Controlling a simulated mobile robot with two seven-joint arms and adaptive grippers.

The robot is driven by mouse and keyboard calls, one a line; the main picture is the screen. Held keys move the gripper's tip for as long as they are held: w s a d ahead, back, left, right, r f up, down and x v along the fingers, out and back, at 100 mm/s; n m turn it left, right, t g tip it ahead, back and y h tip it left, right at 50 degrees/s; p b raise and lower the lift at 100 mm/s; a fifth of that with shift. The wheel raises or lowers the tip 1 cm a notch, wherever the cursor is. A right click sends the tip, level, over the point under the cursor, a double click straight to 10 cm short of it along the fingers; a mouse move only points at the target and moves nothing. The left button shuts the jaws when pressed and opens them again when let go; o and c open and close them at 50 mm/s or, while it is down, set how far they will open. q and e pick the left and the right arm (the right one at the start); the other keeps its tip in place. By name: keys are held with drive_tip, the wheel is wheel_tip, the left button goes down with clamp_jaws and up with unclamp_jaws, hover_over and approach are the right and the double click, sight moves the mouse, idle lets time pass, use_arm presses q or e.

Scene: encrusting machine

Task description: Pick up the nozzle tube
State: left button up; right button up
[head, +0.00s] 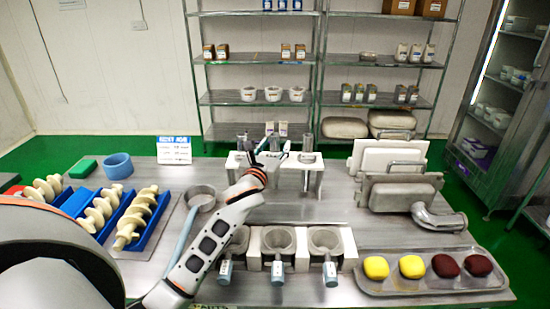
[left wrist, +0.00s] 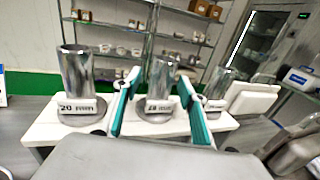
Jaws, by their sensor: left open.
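Three shiny metal nozzle tubes stand upright on a white stand: the left tube (left wrist: 76,75), the middle tube (left wrist: 159,82) and the right tube (left wrist: 218,82). In the head view the left tube (head: 243,141) and right tube (head: 308,143) show behind the table's middle, while my arm partly covers the middle one. The left tube's label reads 20; the others are hard to read. My left gripper (head: 275,147) is open at the middle tube. In the left wrist view its teal fingers (left wrist: 157,100) lie on either side of that tube, with no clear contact. My right gripper is out of view.
Metal hoppers (head: 325,242) stand in front of the stand. A tray with yellow and dark red balls (head: 375,283) is at the front right. White panels and a metal pipe (head: 438,218) stand right; blue trays of white augers (head: 135,220) lie left.

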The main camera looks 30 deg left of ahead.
use_arm(q)
clamp_jaws()
drive_tip(key=shift+r, duration=0.15)
